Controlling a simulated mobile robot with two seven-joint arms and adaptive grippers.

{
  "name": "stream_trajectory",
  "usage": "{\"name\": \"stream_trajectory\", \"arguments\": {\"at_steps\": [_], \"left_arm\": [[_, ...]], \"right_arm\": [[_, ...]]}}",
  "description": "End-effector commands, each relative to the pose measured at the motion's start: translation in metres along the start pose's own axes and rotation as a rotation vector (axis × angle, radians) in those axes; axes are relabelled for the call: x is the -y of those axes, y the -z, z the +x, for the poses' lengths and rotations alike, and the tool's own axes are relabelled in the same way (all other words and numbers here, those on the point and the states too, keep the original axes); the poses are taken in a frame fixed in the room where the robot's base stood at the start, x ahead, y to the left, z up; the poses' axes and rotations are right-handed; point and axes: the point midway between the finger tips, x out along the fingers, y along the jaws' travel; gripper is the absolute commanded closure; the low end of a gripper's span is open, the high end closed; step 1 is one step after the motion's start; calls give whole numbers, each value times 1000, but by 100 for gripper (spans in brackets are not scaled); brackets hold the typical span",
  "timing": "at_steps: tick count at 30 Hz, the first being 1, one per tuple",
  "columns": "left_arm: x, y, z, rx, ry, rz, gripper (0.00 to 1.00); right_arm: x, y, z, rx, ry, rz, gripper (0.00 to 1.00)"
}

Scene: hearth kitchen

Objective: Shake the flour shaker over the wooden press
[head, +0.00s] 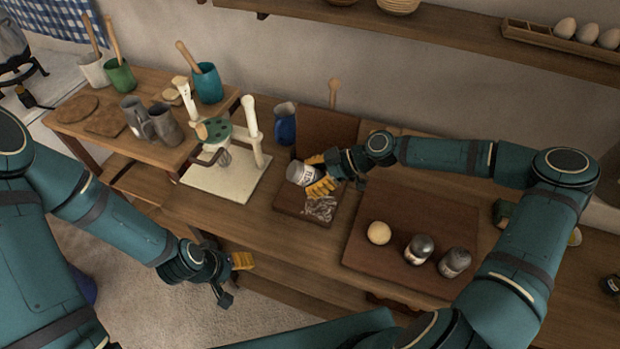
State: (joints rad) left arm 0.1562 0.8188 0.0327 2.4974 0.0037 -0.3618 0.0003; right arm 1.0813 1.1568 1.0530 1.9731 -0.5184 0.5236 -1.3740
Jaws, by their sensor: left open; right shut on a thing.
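My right gripper (322,178) is shut on the flour shaker (301,173), a pale can with a grey top. It holds the shaker tilted on its side above the wooden press. The press lies open: its dark base plate (290,203) is flat on the table, and its lid (326,134) stands up behind with a wooden handle (333,92). A white patch of flour (320,208) lies on the right part of the base. The gripper and shaker hide part of the press. My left gripper (236,277) is open and empty, in front of the table's edge at the lower left.
A dark board (399,213) to the right bears a dough ball (378,233) and two shakers (419,249) (455,262). A cream stand with a green-topped device (222,130) is left of the press. A blue cup (284,124) stands close to the press lid.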

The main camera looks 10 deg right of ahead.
Motion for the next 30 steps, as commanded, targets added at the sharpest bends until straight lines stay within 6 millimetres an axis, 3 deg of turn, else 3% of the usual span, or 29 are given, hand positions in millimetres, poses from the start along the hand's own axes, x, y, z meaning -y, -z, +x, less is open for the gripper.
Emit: {"name": "stream_trajectory", "arguments": {"at_steps": [30], "left_arm": [[12, -4, 31, 0, 0, 0, 35]], "right_arm": [[-70, -18, -26, -1, 0, -2, 83]]}}
